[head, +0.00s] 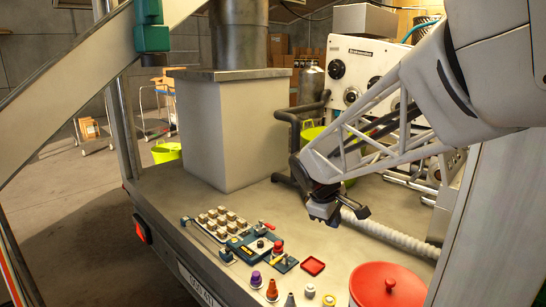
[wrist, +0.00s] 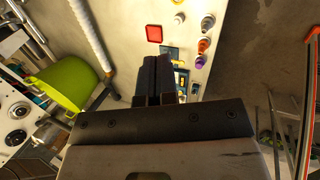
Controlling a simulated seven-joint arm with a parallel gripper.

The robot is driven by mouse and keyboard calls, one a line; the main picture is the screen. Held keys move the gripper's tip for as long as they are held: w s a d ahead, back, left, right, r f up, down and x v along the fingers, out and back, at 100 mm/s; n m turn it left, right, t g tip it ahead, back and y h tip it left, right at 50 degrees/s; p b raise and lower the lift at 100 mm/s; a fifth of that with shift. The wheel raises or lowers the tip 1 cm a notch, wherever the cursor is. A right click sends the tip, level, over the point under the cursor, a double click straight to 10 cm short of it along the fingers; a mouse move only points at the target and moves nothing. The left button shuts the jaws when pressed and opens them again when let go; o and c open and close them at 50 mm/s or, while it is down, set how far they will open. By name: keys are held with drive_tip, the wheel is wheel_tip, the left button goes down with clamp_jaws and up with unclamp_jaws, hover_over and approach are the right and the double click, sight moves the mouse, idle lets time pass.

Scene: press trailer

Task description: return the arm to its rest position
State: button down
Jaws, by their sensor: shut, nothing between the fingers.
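My arm reaches in from the upper right in the head view, a white lattice link ending in a dark wrist. My gripper (head: 338,212) hangs above the trailer bed, to the right of the small parts and apart from them. In the wrist view my gripper (wrist: 158,80) shows its two dark fingers together, with nothing between them. The fingers hide part of the blue-green press fixture (wrist: 181,75) behind them. In the head view the press fixture (head: 252,247) stands on the bed with a red-handled lever.
A tray of light blocks (head: 221,222), a red square dish (head: 312,266), several small coloured pieces and a red round lid (head: 387,287) lie near the front edge. A large box (head: 228,130) stands behind. A ribbed hose (head: 392,235) and green bucket (wrist: 66,85) are near my arm.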

drive_tip(key=s+d+m+y, duration=0.1)
drive_tip(key=s+m, duration=0.2)
drive_tip(key=s, duration=0.6)
drive_tip(key=s+d+m+y, duration=0.1)
drive_tip(key=s+m, duration=0.2)
drive_tip(key=s, duration=0.7)
drive_tip(key=s+d+f+m+y, duration=0.1)
drive_tip(key=s+m, duration=0.3)
drive_tip(key=s, duration=0.5)
drive_tip(key=shift+s+d+y, duration=0.2)
drive_tip(key=shift+d+y, duration=0.1)
drive_tip(key=shift+d, duration=0.05)
